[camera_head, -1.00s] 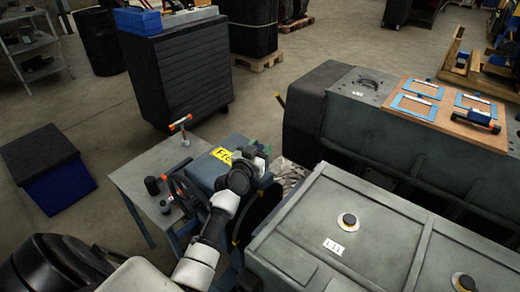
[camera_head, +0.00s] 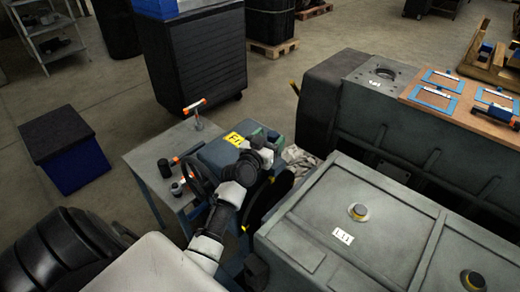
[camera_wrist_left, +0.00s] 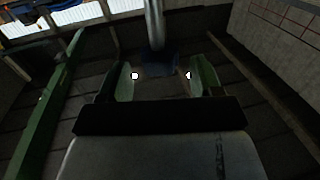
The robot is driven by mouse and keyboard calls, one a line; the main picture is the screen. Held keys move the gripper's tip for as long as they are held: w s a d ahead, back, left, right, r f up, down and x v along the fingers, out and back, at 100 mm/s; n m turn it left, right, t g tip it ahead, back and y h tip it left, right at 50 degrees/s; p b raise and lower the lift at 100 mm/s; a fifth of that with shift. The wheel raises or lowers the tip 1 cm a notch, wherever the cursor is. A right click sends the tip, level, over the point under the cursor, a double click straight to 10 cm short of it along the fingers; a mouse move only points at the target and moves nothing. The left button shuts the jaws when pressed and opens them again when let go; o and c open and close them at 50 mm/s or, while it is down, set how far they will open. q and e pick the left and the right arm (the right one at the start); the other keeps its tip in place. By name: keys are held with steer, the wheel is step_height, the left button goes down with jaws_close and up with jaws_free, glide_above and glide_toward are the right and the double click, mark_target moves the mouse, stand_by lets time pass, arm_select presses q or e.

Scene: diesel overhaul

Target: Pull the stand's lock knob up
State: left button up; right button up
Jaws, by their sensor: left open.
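The stand (camera_head: 217,153) is a blue-grey unit with a yellow label, partly covered by my left arm. My left gripper (camera_head: 262,153) is at the stand's right side, and its fingertips are hard to make out there. In the left wrist view my left gripper (camera_wrist_left: 161,77) is open, with nothing between its fingers. A bright metal post (camera_wrist_left: 153,25) with a dark blue foot stands just beyond the fingers, apart from them. I cannot make out the lock knob for sure in either view. My right gripper is not in view.
A grey side table (camera_head: 150,158) bears an orange-handled T-shaped tool (camera_head: 196,110) and small black cylinders (camera_head: 176,188). A dark handwheel (camera_head: 197,178) sits by the stand. A large grey engine cover (camera_head: 335,225) lies close on the right.

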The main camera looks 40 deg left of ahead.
arm_select(q)
steer(key=s+b, duration=0.1)
steer(key=s, duration=0.7)
steer(key=shift+d, duration=0.45)
